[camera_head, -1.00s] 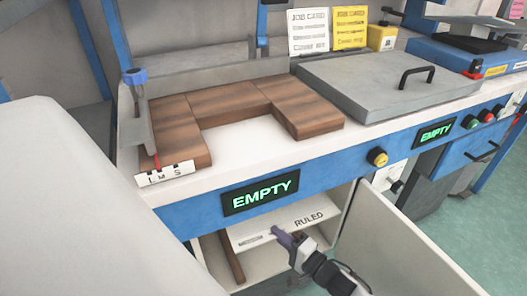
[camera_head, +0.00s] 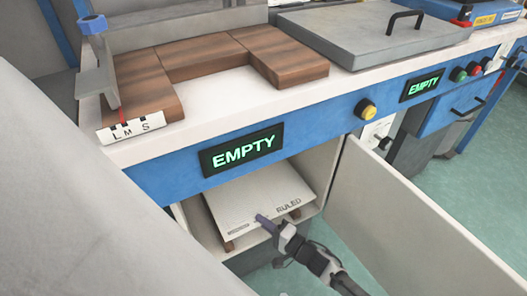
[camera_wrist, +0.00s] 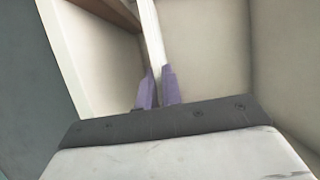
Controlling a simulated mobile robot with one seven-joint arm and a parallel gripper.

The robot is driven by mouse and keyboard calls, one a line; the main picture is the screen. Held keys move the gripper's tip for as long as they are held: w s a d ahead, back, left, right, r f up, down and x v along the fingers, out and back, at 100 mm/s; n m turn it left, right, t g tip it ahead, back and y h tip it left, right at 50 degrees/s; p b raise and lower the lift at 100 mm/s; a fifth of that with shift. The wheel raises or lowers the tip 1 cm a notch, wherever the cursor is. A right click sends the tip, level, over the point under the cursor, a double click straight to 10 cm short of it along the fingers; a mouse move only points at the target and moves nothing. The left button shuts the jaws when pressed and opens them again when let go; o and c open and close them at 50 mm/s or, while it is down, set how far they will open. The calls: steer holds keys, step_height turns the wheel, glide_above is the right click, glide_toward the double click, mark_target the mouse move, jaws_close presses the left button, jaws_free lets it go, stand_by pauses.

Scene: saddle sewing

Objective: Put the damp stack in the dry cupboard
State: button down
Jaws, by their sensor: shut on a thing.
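The stack (camera_head: 262,192) is a flat white slab marked RULED. In the head view it lies level inside the open cupboard (camera_head: 327,165) under the bench, above brown wooden supports. My gripper (camera_head: 262,220) is shut on its front edge. In the wrist view the purple fingers (camera_wrist: 157,90) pinch the stack (camera_wrist: 152,35), seen edge-on as a thin white strip. A brown wooden strip (camera_wrist: 108,12) shows beside it. Whether the stack touches the supports I cannot tell.
The cupboard door (camera_head: 410,225) stands wide open to the right of my arm. Above the cupboard, a green EMPTY display (camera_head: 243,149) is on the blue bench front. The bench top holds a brown wooden U-shaped frame (camera_head: 285,58) and a grey lidded plate (camera_head: 370,30).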

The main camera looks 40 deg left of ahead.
steer(key=shift+f+b, duration=0.6)
steer(key=shift+f, duration=1.45)
steer(key=shift+f, duration=0.1)
steer(key=c, duration=1.6)
jaws_free()
steer(key=shift+f, duration=0.1)
steer(key=shift+o, duration=0.2)
steer(key=shift+r, duration=0.2)
steer(key=d+p, duration=0.1)
steer(key=d, duration=1.1)
